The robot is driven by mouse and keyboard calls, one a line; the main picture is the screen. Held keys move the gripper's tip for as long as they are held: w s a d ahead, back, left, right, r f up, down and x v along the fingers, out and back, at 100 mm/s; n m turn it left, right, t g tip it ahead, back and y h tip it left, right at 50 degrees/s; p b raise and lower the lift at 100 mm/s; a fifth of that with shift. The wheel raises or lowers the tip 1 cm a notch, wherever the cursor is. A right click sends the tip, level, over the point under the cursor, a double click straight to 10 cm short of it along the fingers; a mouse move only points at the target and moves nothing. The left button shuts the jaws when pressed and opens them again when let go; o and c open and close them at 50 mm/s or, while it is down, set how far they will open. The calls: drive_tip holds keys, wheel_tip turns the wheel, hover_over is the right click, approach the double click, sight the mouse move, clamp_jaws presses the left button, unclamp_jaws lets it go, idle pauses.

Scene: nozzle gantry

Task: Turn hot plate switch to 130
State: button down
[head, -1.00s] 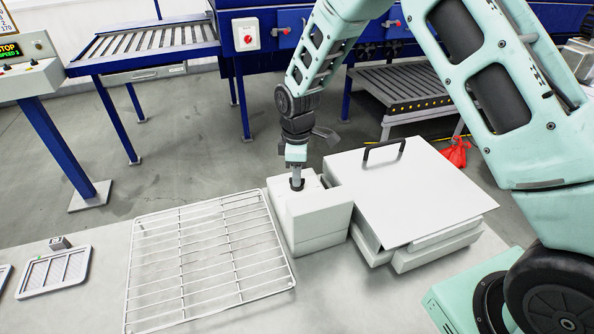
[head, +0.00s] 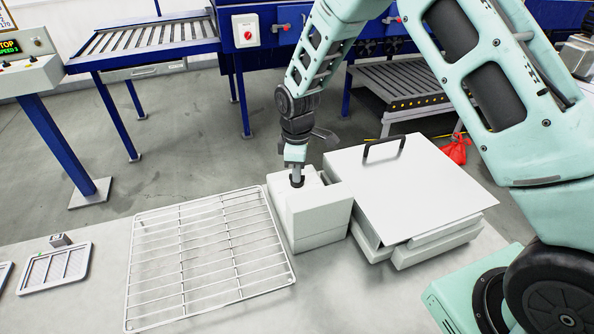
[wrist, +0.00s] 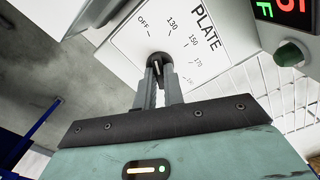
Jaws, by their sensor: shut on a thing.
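The hot plate switch is a dark round knob (wrist: 158,64) on a white panel (wrist: 118,48) printed OFF, 130, 150, 170 and PLATE. My gripper (wrist: 158,76) is shut on the knob, one finger on each side. A pale mark shows on the knob between the fingers, but I cannot tell exactly which number it points to. In the head view my gripper (head: 297,182) reaches down onto the top of the white control box (head: 320,218), and the knob is largely hidden. The lidded hot plate (head: 435,205) stands to the right of the box.
A wire rack (head: 283,240) lies left of the box. A black handle (head: 384,146) rises from the hot plate lid. The table's front left is partly clear.

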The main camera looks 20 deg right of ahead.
drive_tip(key=shift+m+b, duration=0.7)
drive_tip(key=shift+m, duration=2.3)
drive_tip(key=shift+r, duration=0.1)
drive_tip(key=c, duration=1.5)
unclamp_jaws()
wheel_tip(320, 180, up, 17)
drive_tip(key=b, duration=0.3)
drive_tip(key=shift+r, duration=0.2)
